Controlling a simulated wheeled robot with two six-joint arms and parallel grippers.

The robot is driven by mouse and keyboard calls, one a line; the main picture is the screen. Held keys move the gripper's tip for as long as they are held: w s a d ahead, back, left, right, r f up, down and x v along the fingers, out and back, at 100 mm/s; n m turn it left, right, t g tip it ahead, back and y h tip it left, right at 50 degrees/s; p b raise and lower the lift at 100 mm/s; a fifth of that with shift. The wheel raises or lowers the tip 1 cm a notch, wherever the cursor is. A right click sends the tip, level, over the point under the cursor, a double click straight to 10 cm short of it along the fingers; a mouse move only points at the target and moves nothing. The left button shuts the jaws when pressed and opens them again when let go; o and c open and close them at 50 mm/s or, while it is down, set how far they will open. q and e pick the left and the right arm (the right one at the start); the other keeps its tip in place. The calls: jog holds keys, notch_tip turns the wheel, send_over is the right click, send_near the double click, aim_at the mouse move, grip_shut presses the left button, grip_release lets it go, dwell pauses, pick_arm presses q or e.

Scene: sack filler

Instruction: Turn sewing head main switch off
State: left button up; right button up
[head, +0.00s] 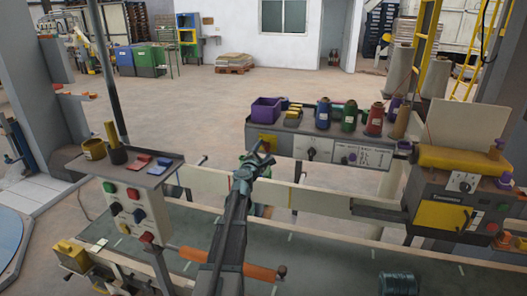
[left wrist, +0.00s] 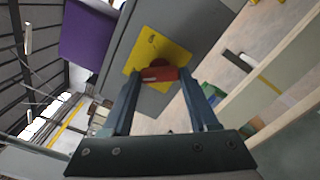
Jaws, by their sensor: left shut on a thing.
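A red rotary switch (left wrist: 159,74) sits on a yellow plate (left wrist: 160,50) in the left wrist view. Its handle lies crosswise between my fingertips. In the head view, the yellow plate (head: 268,141) is at the left end of a grey control panel, below a purple bin, partly covered by my gripper. My left gripper (head: 259,158) is at this switch, and in the left wrist view its fingers (left wrist: 158,80) are shut on the red handle. I cannot read any label on the plate. My right gripper is not in view.
On the panel top stand a purple bin (head: 266,110), blue, green and red containers. White-plated switches (head: 312,153) are to the right. A yellow-topped machine (head: 458,163) stands at the far right. A button box (head: 138,206) is on the left. A conveyor belt (head: 330,258) runs in front.

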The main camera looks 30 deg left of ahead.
pick_arm(q)
jog(key=shift+s+n, duration=0.1)
jog(key=shift+n, duration=0.7)
jog(key=o, duration=1.4)
jog(key=v, duration=1.3)
jog(key=shift+s+d, duration=0.2)
jog(key=shift+s, duration=0.15)
